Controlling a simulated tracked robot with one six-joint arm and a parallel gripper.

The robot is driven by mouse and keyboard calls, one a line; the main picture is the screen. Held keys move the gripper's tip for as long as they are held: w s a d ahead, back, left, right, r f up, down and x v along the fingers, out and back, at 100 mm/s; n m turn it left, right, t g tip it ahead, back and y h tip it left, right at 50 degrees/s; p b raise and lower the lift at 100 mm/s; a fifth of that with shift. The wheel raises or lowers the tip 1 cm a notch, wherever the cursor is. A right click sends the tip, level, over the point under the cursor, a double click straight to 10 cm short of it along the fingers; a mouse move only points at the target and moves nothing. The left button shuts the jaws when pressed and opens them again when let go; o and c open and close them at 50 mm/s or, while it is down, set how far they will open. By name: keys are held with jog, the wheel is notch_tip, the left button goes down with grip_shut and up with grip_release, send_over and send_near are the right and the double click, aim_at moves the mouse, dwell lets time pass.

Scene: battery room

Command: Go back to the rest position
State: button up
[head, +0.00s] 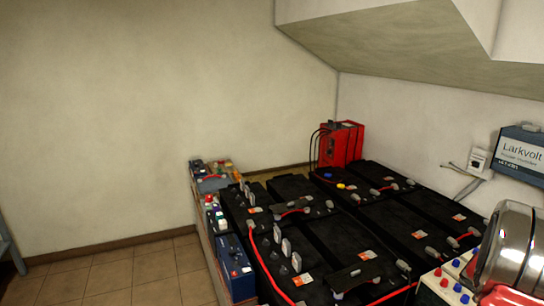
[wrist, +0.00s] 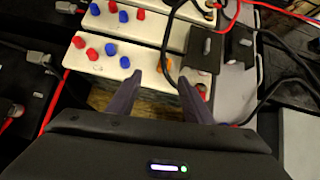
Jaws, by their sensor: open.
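My gripper (wrist: 160,85) shows in the wrist view with its two dark fingers spread apart. I see nothing held between them. The fingertips lie over the edge of a white-topped battery block (wrist: 104,56) with red and blue caps. I cannot tell whether they touch it. An orange piece (wrist: 163,62) and a black cable show near the right fingertip. In the head view my gripper is not visible; a shiny metal and red part of my arm fills the lower right corner.
A Larkvolt wall unit (head: 520,152) hangs at right. The tiled floor (head: 110,280) at left is clear.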

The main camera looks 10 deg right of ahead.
jog(key=w+a+r+n+t+y, duration=0.2)
jog(key=w+a+n, duration=0.2)
jog(key=a+n, duration=0.5)
jog(key=w+a+r+n+t+y, duration=0.2)
jog(key=w+a+n, duration=0.2)
jog(key=a+n, duration=0.5)
jog(key=w+a+r+n+t+y, duration=0.15)
jog(key=w+a+n, duration=0.25)
jog(key=a+n, duration=0.45)
jog(key=s+a+r+n, duration=0.4)
jog(key=a+n, duration=0.4)
jog(key=a, duration=0.3)
jog(key=s+a+r+n+g+y, duration=0.1)
jog(key=s+a+r+n, duration=0.3)
jog(key=s+a+n, duration=0.3)
jog(key=s+a+r+n+y, duration=0.1)
jog(key=s+a+r+n, duration=0.3)
jog(key=a+n, duration=0.5)
jog(key=s+a, duration=0.2)
jog(key=a, duration=0.4)
jog(key=shift+s+r+g, duration=0.25)
jog(key=shift+r+g, duration=0.05)
jog(key=shift+g, duration=0.05)
jog(key=shift+y, duration=0.25)
